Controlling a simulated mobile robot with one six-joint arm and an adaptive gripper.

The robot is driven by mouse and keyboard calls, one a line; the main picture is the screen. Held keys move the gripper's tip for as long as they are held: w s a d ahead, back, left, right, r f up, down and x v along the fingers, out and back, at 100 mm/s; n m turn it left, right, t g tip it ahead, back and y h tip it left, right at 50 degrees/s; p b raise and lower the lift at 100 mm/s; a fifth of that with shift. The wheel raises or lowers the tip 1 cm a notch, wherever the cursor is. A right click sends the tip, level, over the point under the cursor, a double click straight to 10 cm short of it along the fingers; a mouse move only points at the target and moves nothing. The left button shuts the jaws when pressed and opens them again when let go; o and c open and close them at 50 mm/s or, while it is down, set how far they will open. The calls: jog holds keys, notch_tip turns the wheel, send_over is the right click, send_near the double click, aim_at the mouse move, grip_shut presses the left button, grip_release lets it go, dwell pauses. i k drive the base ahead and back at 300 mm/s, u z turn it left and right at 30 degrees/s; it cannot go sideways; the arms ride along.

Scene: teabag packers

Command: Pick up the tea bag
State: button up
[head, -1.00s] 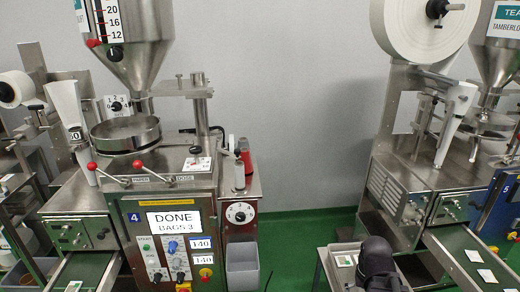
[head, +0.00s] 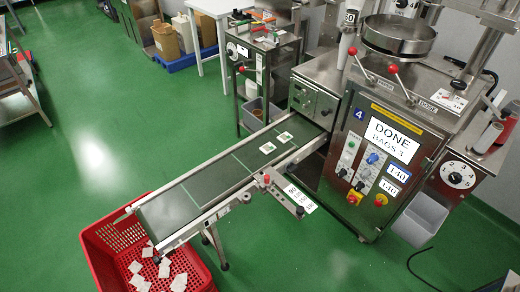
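Two small white tea bags lie flat on the dark conveyor belt (head: 205,184) of machine 4. One tea bag (head: 267,147) is nearer, and the other tea bag (head: 284,136) is closer to the machine outlet. Several more white tea bags (head: 164,269) lie loose in the red crate (head: 97,256) under the belt's lower left end. The display (head: 393,138) on machine 4 reads "DONE BAGS 3". My gripper is not in view.
The belt stands on legs, with a small bracket and white label (head: 300,199) jutting from its near side. A grey bin (head: 418,219) stands beside the machine. A white table (head: 222,8) is at the back. Green floor (head: 90,110) is open at left.

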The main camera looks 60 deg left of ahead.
aim_at(268, 148)
jog(key=z, duration=0.95)
jog(key=k, duration=0.1)
jog(key=u, duration=3.15)
jog(key=i, duration=0.6)
jog(key=u, duration=0.1)
jog(key=k, duration=0.6)
jog(key=u, duration=0.05)
